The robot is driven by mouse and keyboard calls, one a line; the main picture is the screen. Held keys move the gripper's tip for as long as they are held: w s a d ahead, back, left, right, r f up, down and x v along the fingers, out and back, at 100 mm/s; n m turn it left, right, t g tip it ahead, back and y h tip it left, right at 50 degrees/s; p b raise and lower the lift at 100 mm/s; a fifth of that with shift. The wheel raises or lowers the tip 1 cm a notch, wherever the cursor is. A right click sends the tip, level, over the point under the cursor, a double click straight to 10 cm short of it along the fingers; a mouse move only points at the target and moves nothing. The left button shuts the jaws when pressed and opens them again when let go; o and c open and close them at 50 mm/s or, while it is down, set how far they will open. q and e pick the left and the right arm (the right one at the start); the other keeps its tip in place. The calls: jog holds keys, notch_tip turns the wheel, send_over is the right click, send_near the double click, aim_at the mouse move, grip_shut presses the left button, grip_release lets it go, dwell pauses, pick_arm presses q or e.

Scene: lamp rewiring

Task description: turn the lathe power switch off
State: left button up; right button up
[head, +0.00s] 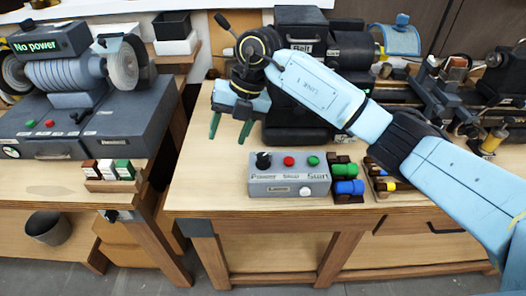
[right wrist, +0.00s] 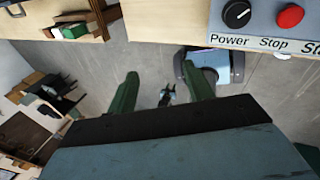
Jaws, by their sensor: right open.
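The grey lathe control box (head: 272,188) sits near the front edge of the wooden workbench. On its top are the black power switch knob (head: 263,160), a red stop button (head: 288,161) and a green start button (head: 313,160). The knob also shows in the right wrist view (right wrist: 237,14), above the printed word Power; its exact setting is hard to tell. My right gripper (head: 230,128) is open and empty, with green fingers pointing down, to the left of and behind the knob, apart from it. Its fingers also show in the right wrist view (right wrist: 163,85). My left gripper is not in view.
The lathe (head: 430,90) stands behind, partly hidden by my right arm. Blue and green cylinders (head: 347,180) in dark holders stand right of the box. A bench grinder (head: 70,75) showing "No power" stands on the left bench. The bench top left of the box is clear.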

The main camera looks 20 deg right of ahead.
aim_at(263, 156)
jog(key=w+d+r+m+h, duration=0.2)
jog(key=d+h, duration=0.2)
jog(key=d, duration=0.4)
notch_tip(263, 156, down, 13)
jog(key=shift+s+d+r, duration=0.1)
jog(key=shift+s+d, duration=0.05)
jog(key=c, duration=1)
